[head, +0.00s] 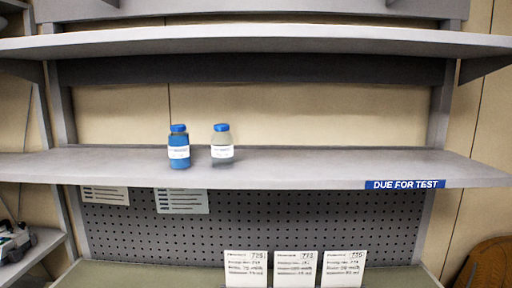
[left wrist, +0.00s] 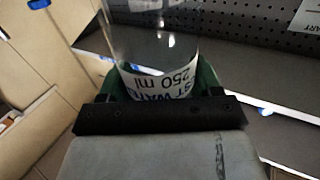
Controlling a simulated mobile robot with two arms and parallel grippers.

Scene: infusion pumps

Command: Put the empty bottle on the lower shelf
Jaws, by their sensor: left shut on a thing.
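My left gripper (left wrist: 158,86) is shut on a clear bottle (left wrist: 152,40) in the left wrist view, with its green fingers on either side. The bottle's white label reads "250 ml"; its top is cut off, and I see no coloured liquid in it. In the head view, the shelf (head: 300,172) below the top shelf (head: 300,43) carries a blue-filled bottle (head: 179,146) and a bottle with clearer contents (head: 222,145), both upright with blue caps. Neither gripper shows in the head view.
A blue "DUE FOR TEST" label (head: 405,184) is on the shelf's front edge at the right. That shelf is free right of the bottles. Several white cards (head: 296,268) stand on the bottom surface (head: 150,275) before a perforated panel (head: 300,220).

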